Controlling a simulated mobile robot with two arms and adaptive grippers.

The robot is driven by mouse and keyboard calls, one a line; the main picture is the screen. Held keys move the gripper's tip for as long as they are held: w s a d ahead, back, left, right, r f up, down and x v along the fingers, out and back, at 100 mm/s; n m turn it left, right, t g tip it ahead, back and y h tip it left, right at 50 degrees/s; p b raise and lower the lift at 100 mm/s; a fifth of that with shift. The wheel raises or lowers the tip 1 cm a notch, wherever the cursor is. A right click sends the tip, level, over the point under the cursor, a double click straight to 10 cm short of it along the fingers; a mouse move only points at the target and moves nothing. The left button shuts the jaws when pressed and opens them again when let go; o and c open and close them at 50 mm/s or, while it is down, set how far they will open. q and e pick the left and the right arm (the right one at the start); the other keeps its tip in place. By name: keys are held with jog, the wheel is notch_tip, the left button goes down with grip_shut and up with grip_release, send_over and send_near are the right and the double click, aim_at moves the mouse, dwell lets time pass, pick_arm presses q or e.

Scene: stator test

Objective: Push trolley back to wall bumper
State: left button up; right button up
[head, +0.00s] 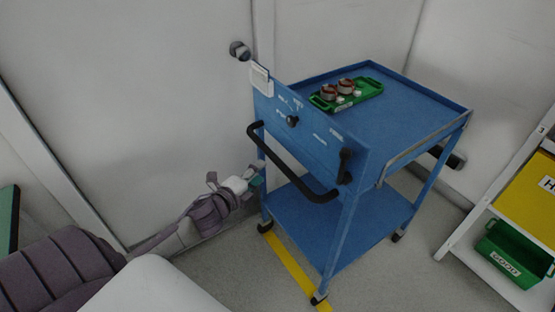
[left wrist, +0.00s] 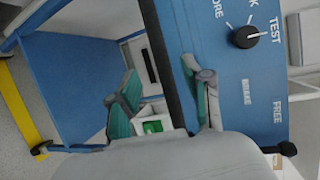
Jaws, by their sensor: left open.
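The blue trolley (head: 350,225) stands on its castors in the head view, its panel end with the black push handle (head: 290,165) facing me. A dark bar (head: 452,158), perhaps the wall bumper, shows low by the wall behind the trolley, partly hidden by it. My left gripper (head: 255,180) is open beside the trolley's left front, near the handle's left end. In the left wrist view the black handle bar (left wrist: 170,70) passes between its open teal-padded fingers (left wrist: 163,100); contact cannot be told. My right gripper is out of view.
A green tray (head: 366,98) with two copper-wound parts sits on the trolley top. A knob (head: 293,121) and black lever (head: 345,165) are on its panel. A shelf with a green bin (head: 512,250) stands right. A yellow floor line (head: 288,262) runs beneath the trolley.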

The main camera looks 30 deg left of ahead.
aim_at(276, 160)
pick_arm(q)
jog(key=w, duration=0.3)
jog(key=w+f, duration=0.1)
jog(key=w, duration=0.5)
jog(key=shift+w+f, duration=0.25)
jog(key=shift+f, duration=0.15)
jog(key=shift+c, duration=0.3)
grip_shut()
